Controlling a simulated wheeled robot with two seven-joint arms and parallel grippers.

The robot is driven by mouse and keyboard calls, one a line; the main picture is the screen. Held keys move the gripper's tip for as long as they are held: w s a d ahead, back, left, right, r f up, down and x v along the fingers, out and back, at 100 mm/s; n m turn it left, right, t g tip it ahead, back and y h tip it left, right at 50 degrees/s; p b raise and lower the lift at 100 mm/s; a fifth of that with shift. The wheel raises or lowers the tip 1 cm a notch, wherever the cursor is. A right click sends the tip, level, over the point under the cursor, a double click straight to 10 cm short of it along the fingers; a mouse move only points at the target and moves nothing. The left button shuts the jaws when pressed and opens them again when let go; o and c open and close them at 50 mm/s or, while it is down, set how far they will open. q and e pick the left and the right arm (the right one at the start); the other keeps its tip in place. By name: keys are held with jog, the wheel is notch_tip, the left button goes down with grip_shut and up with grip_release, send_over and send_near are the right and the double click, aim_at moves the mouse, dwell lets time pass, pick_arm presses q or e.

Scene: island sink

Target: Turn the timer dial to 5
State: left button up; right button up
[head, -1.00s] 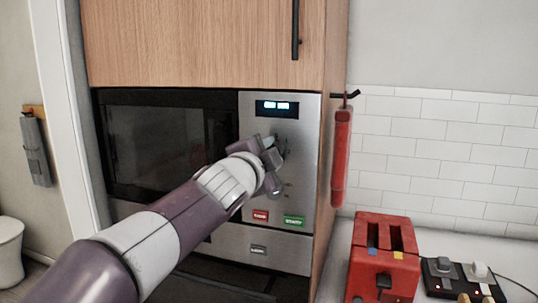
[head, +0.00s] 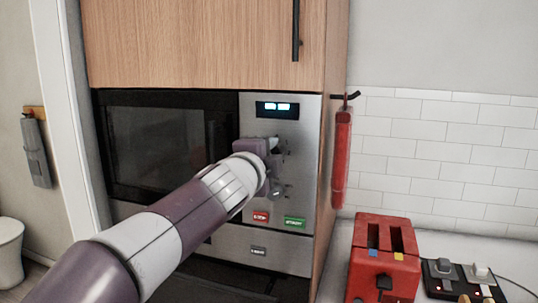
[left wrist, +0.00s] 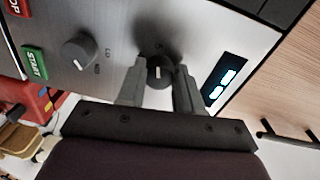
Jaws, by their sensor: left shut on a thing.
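The microwave's steel control panel (head: 299,130) has a lit display (head: 278,107) at its top, which also shows in the left wrist view (left wrist: 220,88). In the left wrist view a dark round dial (left wrist: 158,72) with a white mark sits between the fingertips of my left gripper (left wrist: 158,80). The fingers are closed on its sides. A second, grey dial (left wrist: 79,50) with printed marks beside it is farther from the display. In the head view my left gripper (head: 274,146) is at the panel below the display and hides the held dial. My right gripper is not in view.
A red stop button (head: 260,217) and a green start button (head: 294,222) are low on the panel. A red toaster (head: 383,262) and a power strip (head: 460,280) stand on the counter at right. A red cloth (head: 341,158) hangs on the cabinet side.

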pick_arm(q)
jog(key=shift+f, duration=0.35)
jog(key=o, duration=1)
jog(key=shift+r, duration=0.1)
jog(key=shift+o, duration=0.2)
jog(key=shift+r, duration=0.1)
jog(key=b+v, duration=0.1)
jog(key=v, duration=1.1)
jog(key=shift+s, duration=0.4)
